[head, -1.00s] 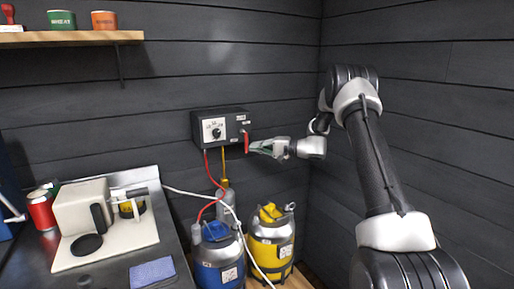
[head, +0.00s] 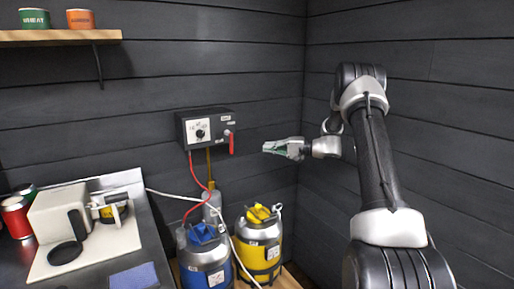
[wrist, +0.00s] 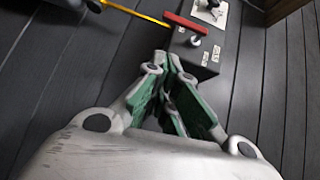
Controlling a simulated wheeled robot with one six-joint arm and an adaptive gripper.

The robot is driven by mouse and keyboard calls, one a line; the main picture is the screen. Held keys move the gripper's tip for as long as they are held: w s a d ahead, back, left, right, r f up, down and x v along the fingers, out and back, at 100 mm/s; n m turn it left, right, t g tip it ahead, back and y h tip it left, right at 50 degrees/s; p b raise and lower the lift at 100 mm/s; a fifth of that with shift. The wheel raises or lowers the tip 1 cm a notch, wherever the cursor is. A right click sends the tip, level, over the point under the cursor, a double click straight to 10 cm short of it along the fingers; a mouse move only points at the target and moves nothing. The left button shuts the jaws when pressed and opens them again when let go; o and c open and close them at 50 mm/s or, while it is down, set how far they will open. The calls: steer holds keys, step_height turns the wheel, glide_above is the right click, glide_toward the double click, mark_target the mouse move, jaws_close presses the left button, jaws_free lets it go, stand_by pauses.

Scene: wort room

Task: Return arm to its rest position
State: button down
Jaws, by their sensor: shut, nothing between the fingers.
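My gripper (head: 268,148) is at the middle of the head view, shut and empty, pointing left. It is to the right of a black wall box (head: 207,127) and apart from its red lever (head: 231,143), which hangs downward. In the wrist view my gripper (wrist: 172,62) has its green-padded fingers together at the tips. The box (wrist: 200,48) and red lever (wrist: 186,23) show just beyond the fingertips there.
A blue keg (head: 205,262) and a yellow keg (head: 260,245) stand below the box, with red and white hoses. A counter at left holds a beige machine (head: 60,213). A shelf (head: 60,38) is at upper left. Dark plank walls meet in a corner behind my arm.

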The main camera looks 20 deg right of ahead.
steer(key=shift+v, duration=1)
steer(key=s+f+m+g+h, duration=0.2)
steer(key=s+f+m+g, duration=0.1)
steer(key=s+f, duration=0.4)
steer(key=s+f+g+h, duration=0.1)
steer(key=s+g+h, duration=0.25)
steer(key=s, duration=0.75)
steer(key=s+a+r+n+h, duration=0.1)
steer(key=s+r+n+h, duration=0.2)
steer(key=s+r, duration=0.3)
steer(key=s+a+r+n+t+h, duration=0.1)
steer(key=s+r+n+h, duration=0.2)
steer(key=s, duration=1)
steer(key=s+a+r+n+h, duration=0.1)
steer(key=s+r+n+h, duration=0.2)
steer(key=s+r, duration=0.5)
steer(key=shift+s+r, duration=0.35)
steer(key=shift+s, duration=0.3)
